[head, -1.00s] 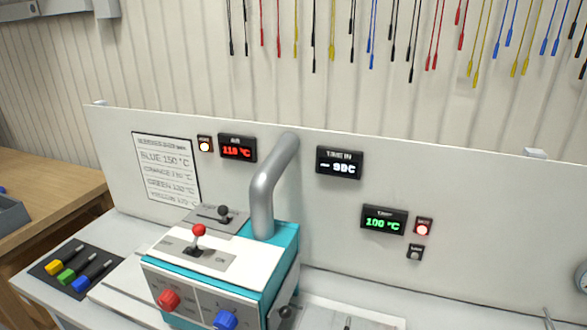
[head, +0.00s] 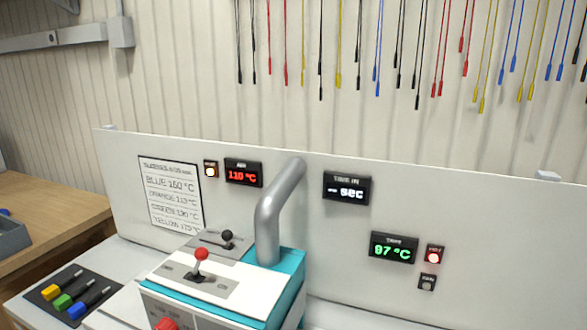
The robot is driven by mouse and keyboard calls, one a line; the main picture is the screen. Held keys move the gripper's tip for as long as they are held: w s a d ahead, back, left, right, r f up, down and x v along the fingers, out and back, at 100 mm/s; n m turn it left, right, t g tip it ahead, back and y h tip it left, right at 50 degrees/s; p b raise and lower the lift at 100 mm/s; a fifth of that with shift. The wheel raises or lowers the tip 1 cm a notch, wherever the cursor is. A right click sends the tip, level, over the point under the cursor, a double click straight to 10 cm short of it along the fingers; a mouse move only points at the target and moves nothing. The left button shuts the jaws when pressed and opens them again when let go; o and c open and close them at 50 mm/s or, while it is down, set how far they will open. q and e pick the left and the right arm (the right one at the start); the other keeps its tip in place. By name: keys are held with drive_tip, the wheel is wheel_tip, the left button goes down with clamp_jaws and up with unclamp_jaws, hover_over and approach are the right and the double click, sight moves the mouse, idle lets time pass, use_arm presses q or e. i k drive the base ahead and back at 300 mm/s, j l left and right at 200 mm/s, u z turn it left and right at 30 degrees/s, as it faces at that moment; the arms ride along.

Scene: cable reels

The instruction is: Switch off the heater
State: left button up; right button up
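The heater is a white and teal box (head: 228,272) on the bench, with a grey pipe (head: 277,207) rising from it to the back panel. A red-knobbed lever (head: 201,255) stands on its top plate, and a black-knobbed lever (head: 227,237) stands on a grey plate behind. A red knob (head: 166,324) on its front is cut off by the lower edge. The air display (head: 243,172) reads 110 °C in red, with a lit lamp (head: 211,169) beside it. A green display (head: 394,248) reads 97 °C, with a lit red lamp (head: 434,255) beside it. Neither gripper is in view.
A tray with yellow, green and blue-ended tools (head: 70,298) lies at the left of the bench. A temperature chart (head: 170,190) and a time display (head: 346,188) are on the upright panel (head: 480,230). Coloured cables hang on the wall. A wooden table (head: 60,210) stands at left.

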sight(202, 253)
drive_tip(key=k, duration=0.4)
drive_tip(key=u, duration=1.6)
